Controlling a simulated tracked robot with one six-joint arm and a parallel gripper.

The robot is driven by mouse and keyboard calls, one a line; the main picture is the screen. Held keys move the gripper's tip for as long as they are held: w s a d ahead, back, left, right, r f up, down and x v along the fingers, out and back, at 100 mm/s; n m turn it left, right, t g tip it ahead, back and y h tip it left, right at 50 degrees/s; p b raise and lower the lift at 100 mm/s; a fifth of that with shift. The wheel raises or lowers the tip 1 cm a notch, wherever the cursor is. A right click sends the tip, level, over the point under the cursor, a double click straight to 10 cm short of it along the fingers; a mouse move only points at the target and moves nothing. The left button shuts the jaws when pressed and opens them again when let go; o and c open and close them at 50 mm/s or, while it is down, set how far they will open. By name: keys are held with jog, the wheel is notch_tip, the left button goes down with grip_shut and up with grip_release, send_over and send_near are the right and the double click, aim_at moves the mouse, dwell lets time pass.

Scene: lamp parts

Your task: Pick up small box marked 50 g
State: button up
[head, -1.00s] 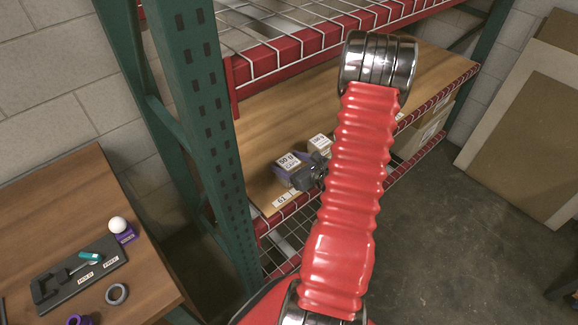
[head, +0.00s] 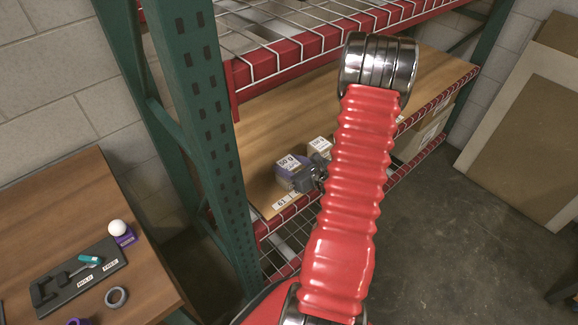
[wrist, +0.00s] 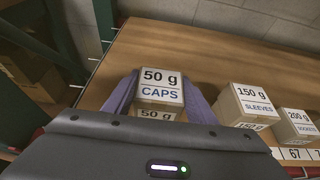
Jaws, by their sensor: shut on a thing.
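The small box marked 50 g CAPS (wrist: 160,88) is a pale carton with a white top label, on or just above the wooden shelf; I cannot tell which. It also shows in the head view (head: 289,163), near the shelf's front edge. My gripper (wrist: 158,97) has its purple-grey fingers on both sides of this box and is shut on it. In the head view my gripper (head: 301,181) is partly hidden. My wrist housing covers the box's lower front in the wrist view.
A 150 g SLEEVES box (wrist: 246,104) stands to the right, with a 200 g box (wrist: 297,126) beyond it. The wooden shelf (wrist: 215,60) is clear behind. A green rack upright (head: 205,130) stands left of the box, and a red-edged wire shelf (head: 300,45) hangs above.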

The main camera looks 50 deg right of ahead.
aim_at(289, 163)
jog(key=shift+r, duration=4.75)
